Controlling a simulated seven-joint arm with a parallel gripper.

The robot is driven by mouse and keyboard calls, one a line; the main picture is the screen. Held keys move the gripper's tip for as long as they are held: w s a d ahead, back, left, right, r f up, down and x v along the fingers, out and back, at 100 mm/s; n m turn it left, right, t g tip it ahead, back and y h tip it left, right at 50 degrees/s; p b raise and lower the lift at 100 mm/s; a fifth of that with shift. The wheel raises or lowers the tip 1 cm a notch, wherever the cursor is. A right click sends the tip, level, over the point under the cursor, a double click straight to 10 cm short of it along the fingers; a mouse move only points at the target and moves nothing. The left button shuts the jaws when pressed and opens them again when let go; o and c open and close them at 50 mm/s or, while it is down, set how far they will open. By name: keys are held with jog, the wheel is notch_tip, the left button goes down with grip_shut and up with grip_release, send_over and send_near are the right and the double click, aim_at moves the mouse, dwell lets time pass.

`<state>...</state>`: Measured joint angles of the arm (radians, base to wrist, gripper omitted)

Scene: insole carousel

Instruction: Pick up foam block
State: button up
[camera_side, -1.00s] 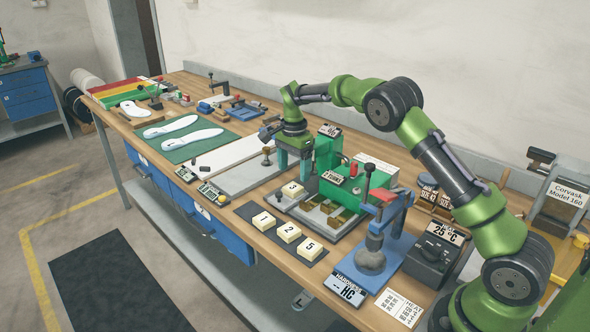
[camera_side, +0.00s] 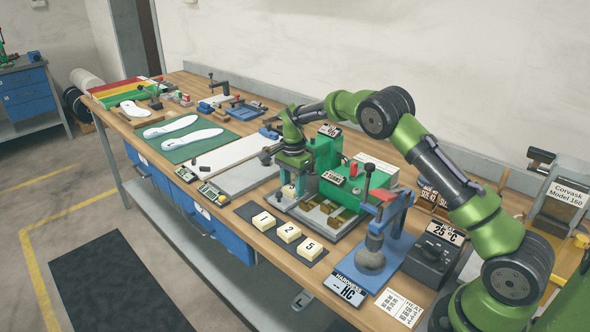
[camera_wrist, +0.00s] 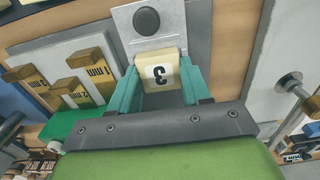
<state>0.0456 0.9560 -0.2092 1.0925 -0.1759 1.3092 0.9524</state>
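The foam block marked 3 (camera_wrist: 160,72) is cream-coloured and sits between the two teal fingers of my gripper (camera_wrist: 162,85) in the wrist view. The fingers flank it closely on the left and right. Whether they press on it or leave a thin gap is not clear. In the side view my gripper (camera_side: 293,187) is low over the bench, with its fingers around block 3 (camera_side: 288,192), which is partly hidden. Blocks 1 (camera_side: 263,221), 2 (camera_side: 289,232) and 5 (camera_side: 310,247) rest on a dark mat in front.
A green machine (camera_side: 345,190) stands close to the right of my gripper. A blue hardness press (camera_side: 385,235) is further right. A grey plate with a round dark disc (camera_wrist: 146,21) lies by the block. White insoles lie on a green mat (camera_side: 187,146) at left.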

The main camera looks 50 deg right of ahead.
jog(key=c, duration=0.5)
jog(key=shift+o, duration=0.2)
jog(key=shift+r, duration=0.1)
